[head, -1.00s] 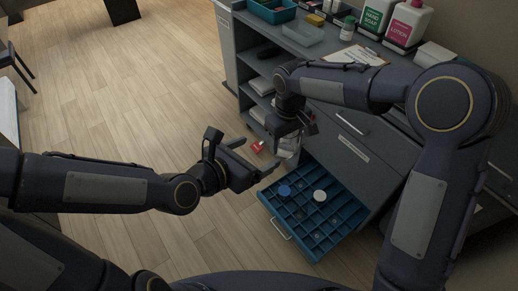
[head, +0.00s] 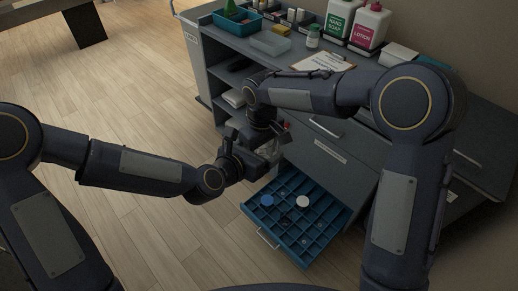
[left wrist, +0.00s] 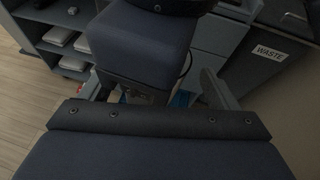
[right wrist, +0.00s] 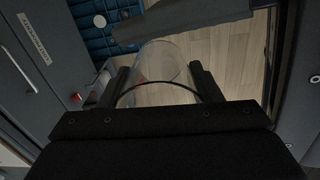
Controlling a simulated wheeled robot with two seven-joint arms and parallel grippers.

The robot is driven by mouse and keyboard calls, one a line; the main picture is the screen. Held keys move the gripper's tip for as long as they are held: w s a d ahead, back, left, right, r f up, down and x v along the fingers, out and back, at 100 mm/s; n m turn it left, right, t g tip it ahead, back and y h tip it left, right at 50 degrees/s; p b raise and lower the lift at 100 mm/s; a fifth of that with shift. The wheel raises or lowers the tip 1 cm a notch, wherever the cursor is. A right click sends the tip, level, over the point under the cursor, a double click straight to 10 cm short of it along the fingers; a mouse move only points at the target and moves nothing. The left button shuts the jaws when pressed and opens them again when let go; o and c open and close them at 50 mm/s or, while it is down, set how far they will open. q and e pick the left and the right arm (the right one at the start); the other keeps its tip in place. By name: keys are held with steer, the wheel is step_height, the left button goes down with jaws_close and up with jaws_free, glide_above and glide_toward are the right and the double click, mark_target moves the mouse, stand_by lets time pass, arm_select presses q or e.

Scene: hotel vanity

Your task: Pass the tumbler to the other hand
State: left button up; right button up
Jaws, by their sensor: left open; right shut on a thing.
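The tumbler (right wrist: 160,66) is a clear glass held between the fingers of my right gripper (right wrist: 162,82) in the right wrist view. In the head view it is mostly hidden behind the grippers. My right gripper (head: 272,138) points down in front of the cabinet, shut on the tumbler. My left gripper (head: 262,158) is open and close against the right one, just below it. In the left wrist view the left fingers (left wrist: 155,86) stand apart, with my right gripper between and above them. I cannot tell whether the left fingers touch the glass.
An open blue drawer (head: 318,238) with compartments and a few round lids lies below the grippers. The grey cabinet (head: 352,178) stands behind; its top holds bottles (head: 368,25), a clipboard (head: 322,62) and trays. Floor to the left is clear.

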arm_select(q)
steer(key=shift+s, duration=0.1)
steer(key=c, duration=1.1)
steer(key=shift+d+r, duration=0.1)
steer(key=shift+c, duration=0.4)
arm_select(e)
steer(key=o, duration=1.2)
steer(key=shift+a, duration=0.1)
steer(key=shift+c, duration=0.2)
steer(key=shift+r, duration=0.15)
step_height(320, 180, up, 12)
